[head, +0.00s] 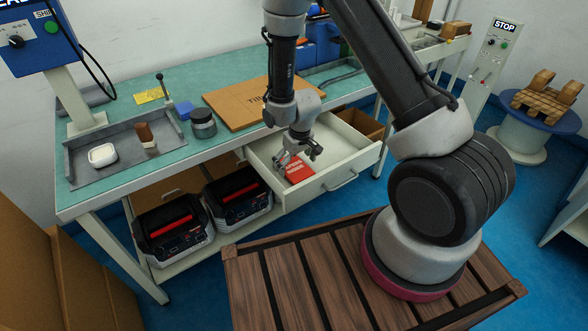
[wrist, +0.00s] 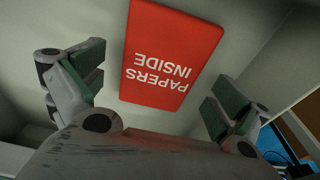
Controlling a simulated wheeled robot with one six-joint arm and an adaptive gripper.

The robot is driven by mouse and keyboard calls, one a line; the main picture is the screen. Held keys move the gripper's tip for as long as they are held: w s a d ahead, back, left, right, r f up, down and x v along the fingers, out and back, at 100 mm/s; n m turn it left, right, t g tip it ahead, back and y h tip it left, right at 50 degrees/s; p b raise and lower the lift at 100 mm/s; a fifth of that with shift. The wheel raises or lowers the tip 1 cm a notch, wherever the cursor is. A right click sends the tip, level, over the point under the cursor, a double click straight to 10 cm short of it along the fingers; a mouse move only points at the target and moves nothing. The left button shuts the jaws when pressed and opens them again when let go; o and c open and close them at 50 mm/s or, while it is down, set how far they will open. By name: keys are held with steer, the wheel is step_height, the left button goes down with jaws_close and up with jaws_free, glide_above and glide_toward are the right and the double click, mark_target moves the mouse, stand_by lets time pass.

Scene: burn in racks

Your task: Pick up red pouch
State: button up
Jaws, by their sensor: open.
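The red pouch (head: 298,170) lies in the open drawer (head: 333,175) under the workbench. In the wrist view the red pouch (wrist: 172,52) is a flat rectangle with white lettering "PAPERS INSIDE", upside down. My gripper (head: 298,158) is inside the drawer's outline, above or close to the pouch. In the wrist view my gripper (wrist: 155,88) has its fingers wide apart, one on each side of the pouch, with gaps to it. Nothing is held. How high the fingertips are above the drawer floor I cannot tell.
The drawer's front wall with its handle (head: 341,181) faces my side. Two black cases (head: 238,197) stand below, left of the drawer.

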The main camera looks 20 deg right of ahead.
steer(key=shift+f, duration=0.5)
steer(key=shift+c, duration=0.2)
steer(key=c, duration=0.9)
steer(key=shift+r, duration=0.15)
steer(key=shift+c, duration=0.2)
